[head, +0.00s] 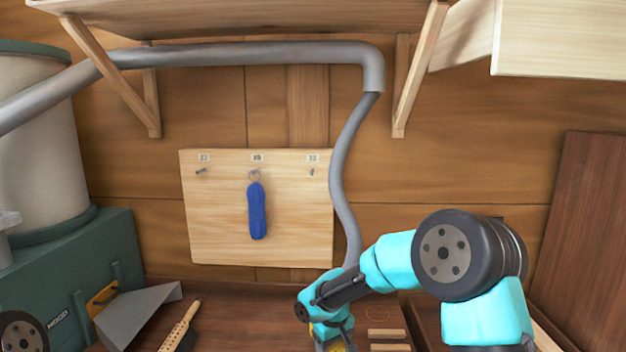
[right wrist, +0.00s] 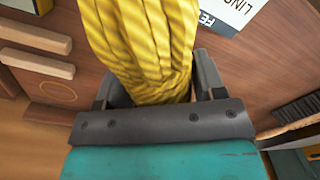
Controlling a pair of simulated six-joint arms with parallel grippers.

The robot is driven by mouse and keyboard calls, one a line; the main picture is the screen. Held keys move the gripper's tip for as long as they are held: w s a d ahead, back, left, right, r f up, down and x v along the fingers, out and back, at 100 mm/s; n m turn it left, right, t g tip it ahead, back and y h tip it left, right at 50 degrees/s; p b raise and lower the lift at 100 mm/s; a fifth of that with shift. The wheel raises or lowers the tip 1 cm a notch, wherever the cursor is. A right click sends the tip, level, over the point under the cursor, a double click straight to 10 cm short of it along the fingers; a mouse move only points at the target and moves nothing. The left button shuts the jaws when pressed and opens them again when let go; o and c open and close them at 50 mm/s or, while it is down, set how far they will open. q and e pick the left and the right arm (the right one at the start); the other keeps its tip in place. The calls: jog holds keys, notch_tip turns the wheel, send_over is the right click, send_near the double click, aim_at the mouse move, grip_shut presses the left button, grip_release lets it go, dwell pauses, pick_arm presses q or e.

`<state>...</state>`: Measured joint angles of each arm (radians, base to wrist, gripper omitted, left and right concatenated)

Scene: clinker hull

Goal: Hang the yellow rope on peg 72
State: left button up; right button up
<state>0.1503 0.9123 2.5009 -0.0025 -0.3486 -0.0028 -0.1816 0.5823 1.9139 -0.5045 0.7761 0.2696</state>
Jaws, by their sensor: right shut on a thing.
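The yellow rope (right wrist: 140,45) fills the top middle of the right wrist view as a thick twisted bundle. My right gripper (right wrist: 156,82) is shut on it, with a finger on each side. In the head view a small bit of the yellow rope (head: 340,347) shows at the bottom edge, by my right gripper (head: 333,343). The pale peg board (head: 215,225) is on the back wall, above and left of that gripper. Its left peg (head: 201,171) and right peg (head: 312,172) are bare. The small number labels are too blurred to read surely. My left gripper is out of view.
A blue rope bundle (head: 257,210) hangs from the board's middle peg. A grey hose (head: 345,150) runs down along the board's right edge. A grey dustpan (head: 135,312) and a wooden-handled brush (head: 180,330) lie lower left. Wooden blocks (head: 388,334) lie right of my right gripper.

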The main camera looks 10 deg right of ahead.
dwell(0.3)
jog(key=a+m, duration=0.1)
jog(key=a, duration=0.1)
jog(key=a+m+g, duration=0.1)
jog(key=a, duration=0.2)
jog(key=w+a+m+g, duration=0.1)
jog(key=a, duration=0.2)
jog(key=shift+w+a+r, duration=0.1)
jog(key=shift+r, duration=0.05)
jog(key=w+d+r+n+t+h, duration=0.1)
jog(key=w+d+r+n+h, duration=0.2)
jog(key=w+r+n+h, duration=0.45)
jog(key=w+d+r+n+t+h, duration=0.2)
jog(key=w+d+r+n+h, duration=0.15)
jog(key=r+n, duration=0.55)
notch_tip(320, 180, up, 12)
jog(key=w+n+t+y, duration=0.2)
jog(key=n+t+y, duration=0.4)
jog(key=n+t, duration=0.8)
jog(key=shift+w+a+n, duration=0.3)
jog(key=shift+a+n, duration=0.15)
jog(key=shift+n, duration=0.4)
jog(key=shift+w+d, duration=0.1)
jog(key=shift+w, duration=0.1)
